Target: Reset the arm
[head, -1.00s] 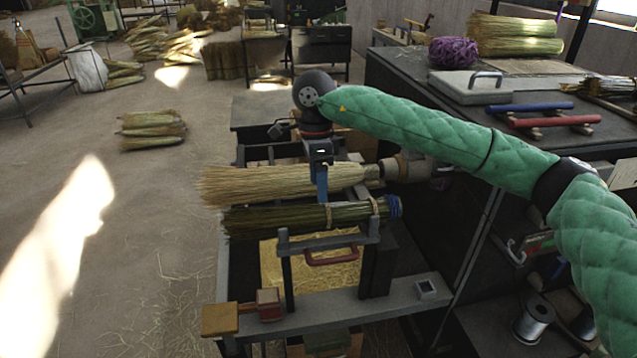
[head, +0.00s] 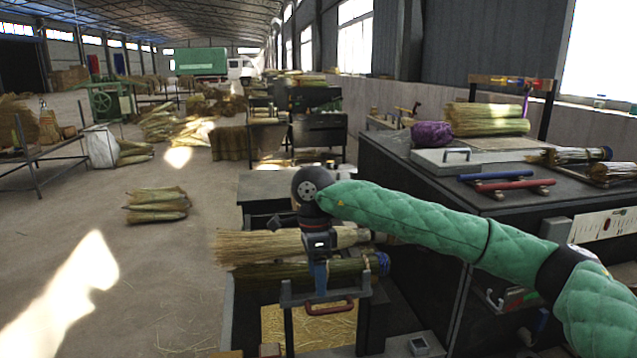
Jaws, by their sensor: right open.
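My right gripper (head: 320,279) hangs at the end of my green-sleeved arm, which comes in from the right. Its blue fingers point down in front of the bundles, with nothing visible between them. A pale straw broom bundle (head: 262,247) lies sideways behind the gripper, its right end partly hidden by my arm. A darker bundle (head: 268,274) with a blue-banded end lies just nearer, partly covered by the fingers. I cannot tell whether the fingers touch it. My left gripper is not in view.
A rack with a red handle (head: 329,308) stands just below the gripper. The dark bench (head: 400,170) at right carries a purple twine ball (head: 432,134), a metal case (head: 466,161), and blue and red bars. Straw bundles (head: 156,206) lie on the open floor at left.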

